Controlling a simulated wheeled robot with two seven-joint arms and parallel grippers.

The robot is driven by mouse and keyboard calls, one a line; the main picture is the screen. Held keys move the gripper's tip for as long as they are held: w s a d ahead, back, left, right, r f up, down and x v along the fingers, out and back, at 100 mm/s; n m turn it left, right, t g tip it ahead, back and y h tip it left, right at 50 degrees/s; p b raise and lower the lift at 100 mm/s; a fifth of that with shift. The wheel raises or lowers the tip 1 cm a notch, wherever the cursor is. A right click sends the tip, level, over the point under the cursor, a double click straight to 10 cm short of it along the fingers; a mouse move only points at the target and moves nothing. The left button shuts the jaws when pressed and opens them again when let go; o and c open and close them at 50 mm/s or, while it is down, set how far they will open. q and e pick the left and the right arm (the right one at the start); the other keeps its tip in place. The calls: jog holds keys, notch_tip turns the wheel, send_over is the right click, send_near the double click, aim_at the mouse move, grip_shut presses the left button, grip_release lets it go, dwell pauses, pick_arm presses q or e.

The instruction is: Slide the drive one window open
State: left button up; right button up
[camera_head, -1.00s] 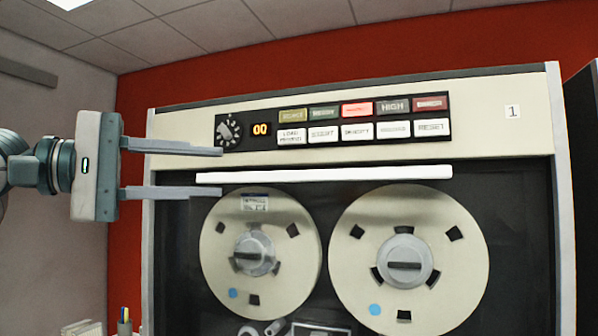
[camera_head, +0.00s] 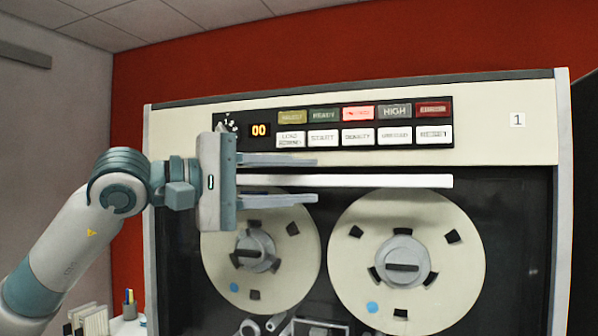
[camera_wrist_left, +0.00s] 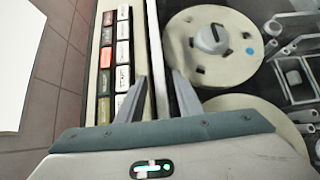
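Drive one (camera_head: 490,115) is a tall cream-framed tape cabinet with a "1" label at its upper right. Its dark window (camera_head: 522,250) covers the front, with two tape reels (camera_head: 340,250) showing behind it. A long white handle bar (camera_head: 400,181) runs level along the top of the window. My left gripper (camera_head: 316,180) is open, one finger above the bar's left part and one below. In the left wrist view the bar (camera_wrist_left: 157,50) runs between the spread fingers (camera_wrist_left: 160,78); contact cannot be told. My right gripper is out of view.
A button panel (camera_head: 365,125) with a red-lit button and a "00" display lies just above the bar, close to the upper finger. Pens in a holder (camera_head: 129,306) and upright cards or folders (camera_head: 88,318) stand at lower left.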

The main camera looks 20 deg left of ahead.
pick_arm(q)
jog(key=shift+w+d, duration=0.15)
grip_shut()
jog(key=shift+f, duration=0.15)
